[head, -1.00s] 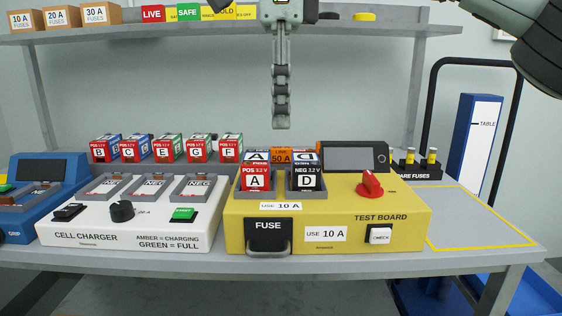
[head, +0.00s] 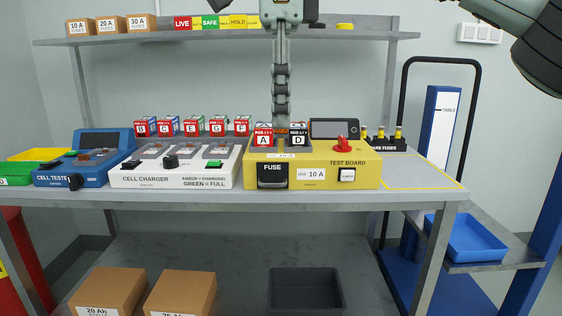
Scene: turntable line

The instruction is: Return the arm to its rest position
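My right arm comes in from the top right, and its gripper (head: 281,122) hangs pointing down at the top middle of the head view. I see its fingers edge-on, so the gap between them is hidden. No object shows at its tips. In the picture the tips overlap the back of the yellow test board (head: 312,176), between cell A (head: 263,140) and cell D (head: 298,141), which sit in the board. My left gripper is not in view.
The white cell charger (head: 175,180) and blue cell tester (head: 75,179) stand left of the board. Several cells stand in a row behind. Spare fuses (head: 381,143) stand at right, beside a clear yellow-outlined area (head: 425,174). A shelf (head: 200,34) runs above; a blue tray (head: 465,238) is lower right.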

